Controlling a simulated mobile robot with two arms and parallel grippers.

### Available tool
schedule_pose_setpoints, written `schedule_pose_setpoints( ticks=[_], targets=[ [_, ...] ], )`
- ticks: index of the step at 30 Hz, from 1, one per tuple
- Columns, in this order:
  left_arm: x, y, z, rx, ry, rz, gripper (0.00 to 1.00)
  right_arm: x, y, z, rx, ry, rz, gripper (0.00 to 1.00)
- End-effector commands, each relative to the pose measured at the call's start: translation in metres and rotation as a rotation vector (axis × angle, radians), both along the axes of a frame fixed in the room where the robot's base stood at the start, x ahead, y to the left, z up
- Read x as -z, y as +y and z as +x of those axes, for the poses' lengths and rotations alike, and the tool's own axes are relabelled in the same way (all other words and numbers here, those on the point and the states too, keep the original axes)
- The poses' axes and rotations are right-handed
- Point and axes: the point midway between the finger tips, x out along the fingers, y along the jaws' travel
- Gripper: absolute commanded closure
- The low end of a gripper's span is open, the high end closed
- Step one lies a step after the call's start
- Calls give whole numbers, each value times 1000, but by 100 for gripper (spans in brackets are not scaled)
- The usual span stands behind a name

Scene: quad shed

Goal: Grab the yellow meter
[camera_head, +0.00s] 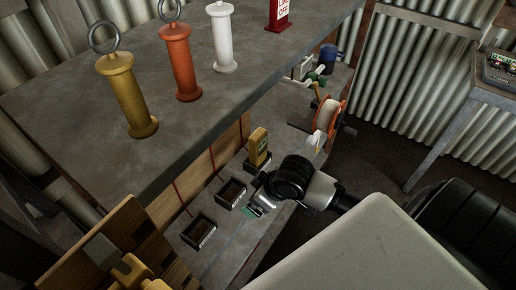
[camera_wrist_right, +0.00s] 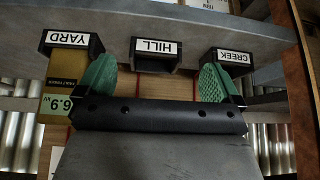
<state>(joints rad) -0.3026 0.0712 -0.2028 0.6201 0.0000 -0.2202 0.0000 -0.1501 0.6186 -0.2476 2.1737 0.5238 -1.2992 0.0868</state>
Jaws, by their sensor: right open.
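The yellow meter (camera_head: 258,144) stands upright in the farthest of three dark holders on the low shelf. In the right wrist view the yellow meter (camera_wrist_right: 68,66) is at the left, in the holder labelled YARD (camera_wrist_right: 72,41), with a reading of 6.9 on its pale display. My right gripper (camera_head: 257,198) is open and empty beside the holders. Its green fingers (camera_wrist_right: 155,80) show spread apart in the wrist view, roughly in front of the HILL holder (camera_wrist_right: 156,48), with one finger near the meter. My left gripper is not in view.
The HILL holder and the CREEK holder (camera_wrist_right: 232,58) look empty. An upper bench (camera_head: 60,125) overhangs the shelf and carries yellow (camera_head: 127,95), orange (camera_head: 178,62) and white (camera_head: 222,38) ringed or capped posts. An orange reel (camera_head: 328,115) stands beyond the meter.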

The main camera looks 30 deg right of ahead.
Motion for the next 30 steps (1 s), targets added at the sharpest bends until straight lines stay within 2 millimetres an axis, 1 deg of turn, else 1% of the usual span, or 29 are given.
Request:
schedule_pose_setpoints(
  ticks=[1, 5, 9, 15, 18, 20, 27, 30],
  targets=[
    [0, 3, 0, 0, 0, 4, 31, -8, -8, 11, -12, -12, -8, 4],
    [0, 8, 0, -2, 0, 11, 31, -29, -28, 34, -27, -28, -4, 4],
    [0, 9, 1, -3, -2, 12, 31, -57, -55, 59, -19, -44, -1, 4],
    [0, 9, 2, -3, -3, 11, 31, -104, -96, 86, 28, -64, 12, 4],
    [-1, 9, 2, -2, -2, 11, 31, -116, -106, 92, 47, -68, 21, 4],
    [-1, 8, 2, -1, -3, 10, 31, -116, -108, 96, 54, -70, 27, 4],
    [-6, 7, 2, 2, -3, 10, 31, -87, -100, 116, 56, -70, 32, 4],
    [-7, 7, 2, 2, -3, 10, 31, -78, -98, 120, 54, -71, 28, 4]
  ],
)
